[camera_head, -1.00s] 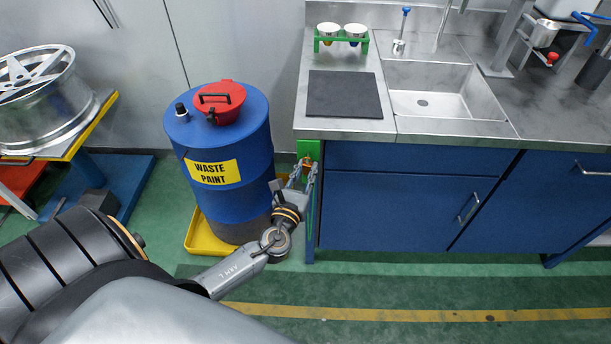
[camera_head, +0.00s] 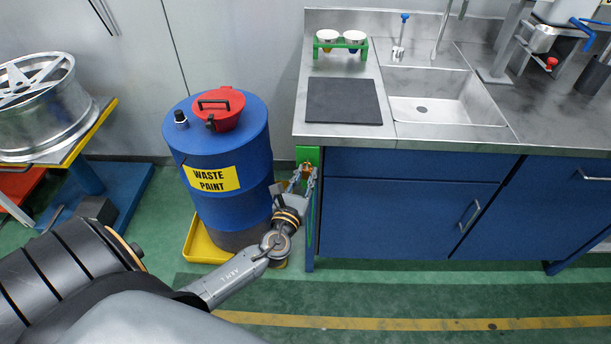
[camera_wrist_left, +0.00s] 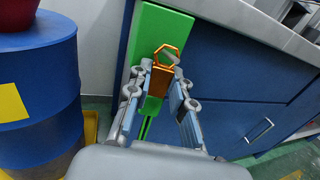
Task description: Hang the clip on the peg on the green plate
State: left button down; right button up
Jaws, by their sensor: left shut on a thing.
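The orange clip (camera_wrist_left: 160,67) has an angular open loop at its top and is held between the fingertips of my left gripper (camera_wrist_left: 162,73). It also shows small in the head view (camera_head: 307,168). The green plate (camera_wrist_left: 158,30) is upright on the side of the blue cabinet, right behind the clip; its top shows in the head view (camera_head: 308,153). A grey peg (camera_wrist_left: 173,58) appears at the clip's loop; I cannot tell whether it passes through. My left gripper (camera_head: 304,176) is shut on the clip in front of the plate. My right gripper is out of view.
A blue waste paint drum (camera_head: 222,150) with a red lid stands close to the left of my gripper, on a yellow tray (camera_head: 196,243). The steel counter (camera_head: 345,133) overhangs just above the plate. The floor in front of the cabinet is clear.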

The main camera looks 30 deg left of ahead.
pick_arm(q)
jog(key=c, duration=1.1)
grip_release()
jog(key=v, duration=1.2)
jog(key=s+a+f+n+g+p, duration=0.1)
jog(key=s+f+n+g, duration=0.25)
jog(key=f, duration=0.55)
jog(key=s+f+n+g+h, duration=0.1)
jog(key=s+f+n+g, duration=0.3)
jog(key=f, duration=0.5)
jog(key=s+a+f+n+g+p, duration=0.1)
jog(key=s+f+n+g, duration=0.1)
jog(key=f+n, duration=0.5)
jog(key=s+d+f+n+g+h, duration=0.2)
jog(key=s+f+n, duration=0.6)
jog(key=s, duration=0.4)
jog(key=s+d+f+n+g+h+p, duration=0.1)
jog(key=s+d+f+n+g+h, duration=0.1)
jog(key=s+d+f+n+g, duration=0.3)
jog(key=s+d+f+n, duration=0.1)
jog(key=s+f+n, duration=0.2)
jog(key=s+f, duration=0.2)
jog(key=shift+s+d+f, duration=0.3)
jog(key=shift+s+d, duration=0.1)
jog(key=shift+s, duration=0.9)
